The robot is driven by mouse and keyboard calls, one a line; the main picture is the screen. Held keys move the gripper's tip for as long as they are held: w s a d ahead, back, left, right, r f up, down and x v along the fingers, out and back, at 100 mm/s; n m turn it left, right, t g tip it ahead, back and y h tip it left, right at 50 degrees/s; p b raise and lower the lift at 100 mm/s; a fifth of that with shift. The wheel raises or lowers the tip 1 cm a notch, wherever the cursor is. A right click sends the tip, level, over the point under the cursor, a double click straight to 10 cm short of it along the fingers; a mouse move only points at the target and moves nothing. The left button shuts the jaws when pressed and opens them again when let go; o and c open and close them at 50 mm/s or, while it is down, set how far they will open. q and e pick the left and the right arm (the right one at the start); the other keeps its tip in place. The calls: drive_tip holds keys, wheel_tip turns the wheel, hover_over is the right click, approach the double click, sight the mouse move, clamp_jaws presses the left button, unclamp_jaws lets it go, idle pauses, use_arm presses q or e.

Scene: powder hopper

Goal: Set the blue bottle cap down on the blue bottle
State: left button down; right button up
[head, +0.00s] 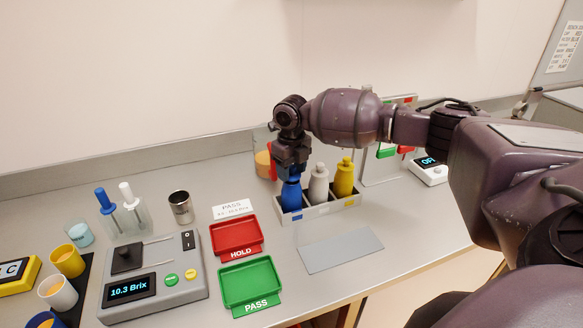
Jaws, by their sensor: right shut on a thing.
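The blue bottle (291,199) stands upright in the left compartment of a grey rack (319,212). My right gripper (291,172) points down directly over the bottle's top and is shut on the blue bottle cap. The cap is mostly hidden between the fingers, and the bottle's neck is hidden too. I cannot tell whether cap and bottle touch. My left gripper is not in view.
A white bottle (319,186) and a yellow bottle (344,179) stand in the rack's other compartments. A red HOLD tray (236,253), a green PASS tray (250,304) and a Brix meter (178,287) lie to the left. A grey mat (340,250) lies in front.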

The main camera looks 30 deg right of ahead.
sight(292, 166)
drive_tip(key=shift+f+p, duration=0.35)
drive_tip(key=shift+f, duration=0.2)
idle(0.9)
drive_tip(key=o, duration=1.4)
drive_tip(key=shift+r, duration=0.1)
drive_tip(key=shift+r+p, duration=0.95)
drive_tip(key=shift+p, duration=0.05)
drive_tip(key=shift+r, duration=1.95)
